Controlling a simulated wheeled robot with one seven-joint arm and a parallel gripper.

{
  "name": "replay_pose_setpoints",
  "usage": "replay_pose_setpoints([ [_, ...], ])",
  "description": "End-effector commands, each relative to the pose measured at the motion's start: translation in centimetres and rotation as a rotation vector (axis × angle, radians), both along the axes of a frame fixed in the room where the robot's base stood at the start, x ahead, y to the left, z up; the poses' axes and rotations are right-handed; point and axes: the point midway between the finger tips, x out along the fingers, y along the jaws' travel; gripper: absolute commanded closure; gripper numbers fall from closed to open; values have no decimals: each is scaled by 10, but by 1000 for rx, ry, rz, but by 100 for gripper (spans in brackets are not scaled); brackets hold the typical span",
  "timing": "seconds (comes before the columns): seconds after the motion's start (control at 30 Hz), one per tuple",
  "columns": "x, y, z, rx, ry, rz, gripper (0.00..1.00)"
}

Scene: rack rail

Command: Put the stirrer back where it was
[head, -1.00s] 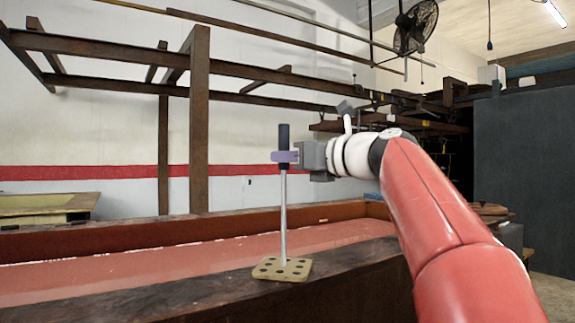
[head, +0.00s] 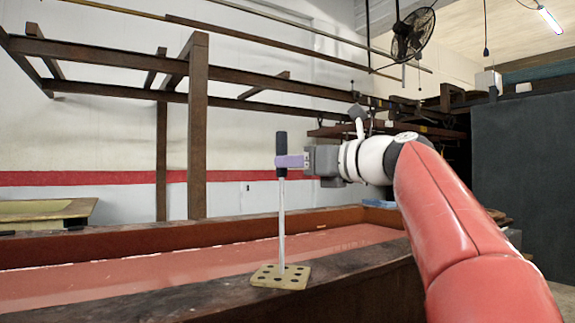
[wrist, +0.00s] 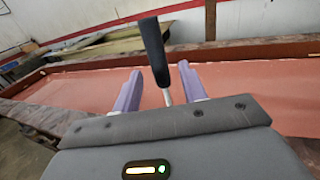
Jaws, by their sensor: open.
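The stirrer, with a black handle and a thin metal shaft (head: 282,225), stands about upright on the pale wooden block (head: 281,277) with several holes. Its lower end meets the block, seemingly in a hole; how deep is hidden. My gripper (head: 280,161) is open at the lower part of the handle, coming from the right. In the wrist view, the black handle (wrist: 154,52) shows between the two purple fingers of my gripper (wrist: 158,80), with a gap on each side.
The block rests on the dark wooden edge (head: 180,300) of a long trough with a reddish surface (head: 130,268). A dark timber frame (head: 198,130) rises behind it. The air left of the stirrer is clear.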

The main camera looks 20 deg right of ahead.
Motion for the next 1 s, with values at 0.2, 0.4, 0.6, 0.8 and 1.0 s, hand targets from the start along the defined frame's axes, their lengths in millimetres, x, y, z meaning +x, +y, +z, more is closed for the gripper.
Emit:
replay_pose_setpoints([
  [0.2,-41,-30,-1,-2,-1,-4,58],
  [0.4,-67,-48,0,0,-1,-1,58],
  [0.6,-77,-54,0,0,-1,0,58],
  [0.8,-76,-42,-23,-109,-2,-8,58],
  [1.0,-91,4,-142,-695,-24,60,58],
])
